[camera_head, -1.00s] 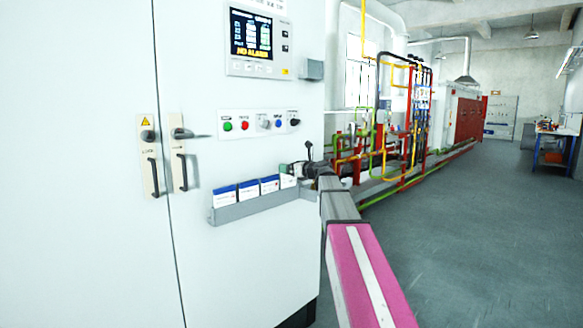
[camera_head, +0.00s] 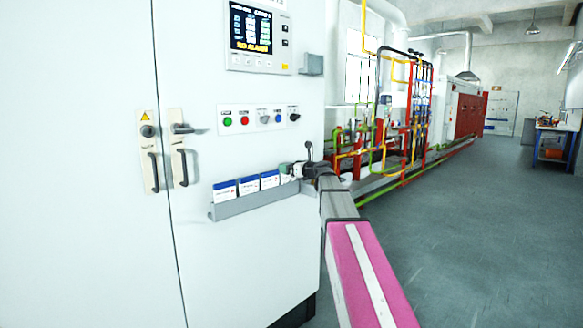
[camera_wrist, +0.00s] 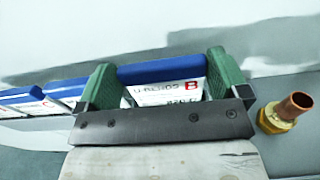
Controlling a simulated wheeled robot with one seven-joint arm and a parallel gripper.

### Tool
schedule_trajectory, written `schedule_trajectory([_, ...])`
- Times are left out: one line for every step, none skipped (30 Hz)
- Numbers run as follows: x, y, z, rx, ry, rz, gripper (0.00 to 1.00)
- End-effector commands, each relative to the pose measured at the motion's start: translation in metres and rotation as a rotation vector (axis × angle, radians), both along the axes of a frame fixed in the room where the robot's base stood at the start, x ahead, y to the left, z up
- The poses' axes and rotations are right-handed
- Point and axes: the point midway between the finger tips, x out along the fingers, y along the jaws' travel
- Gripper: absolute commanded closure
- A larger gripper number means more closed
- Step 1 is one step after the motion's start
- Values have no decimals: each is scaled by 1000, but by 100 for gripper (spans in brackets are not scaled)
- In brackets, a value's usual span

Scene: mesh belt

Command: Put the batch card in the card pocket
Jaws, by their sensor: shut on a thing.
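My gripper (camera_wrist: 162,72) is shut on a white batch card (camera_wrist: 170,92) with a blue top edge and a red letter B, seen in the wrist view. Its green fingers grip the card at its two sides. In the head view my gripper (camera_head: 290,170) is at the right end of the grey card pocket rail (camera_head: 245,208) on the white cabinet. Several blue-topped cards (camera_head: 248,186) stand in the rail, left of my gripper. The held card's lower edge is hidden, so I cannot tell whether it is inside a pocket.
Cabinet handles (camera_head: 153,168) and a row of buttons (camera_head: 260,120) lie left of and above the rail, under a display panel (camera_head: 257,38). A brass fitting (camera_wrist: 285,113) is right of my gripper in the wrist view. Coloured pipes (camera_head: 400,130) stand behind; open floor (camera_head: 480,230) is right.

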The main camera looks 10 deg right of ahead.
Motion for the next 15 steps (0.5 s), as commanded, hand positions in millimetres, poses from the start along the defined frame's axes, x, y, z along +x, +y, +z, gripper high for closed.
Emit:
schedule_trajectory([0,0,-1,0,0,0,31])
schedule_trajectory([0,0,-2,0,0,0,31])
schedule_trajectory([0,0,-3,0,0,0,31])
schedule_trajectory([0,0,-4,0,0,0,31])
schedule_trajectory([0,0,-4,0,0,0,31])
schedule_trajectory([0,0,-5,1,1,0,31])
schedule_trajectory([0,0,-6,1,1,0,31])
schedule_trajectory([0,0,-6,1,1,0,31])
schedule_trajectory([0,0,-6,1,1,0,0])
schedule_trajectory([0,0,-6,1,1,0,0])
schedule_trajectory([0,0,-6,1,1,0,0])
schedule_trajectory([0,0,-6,1,1,0,0])
schedule_trajectory([0,0,-6,1,1,0,0])
schedule_trajectory([0,0,-6,0,0,0,0])
schedule_trajectory([0,0,-6,1,1,0,0])
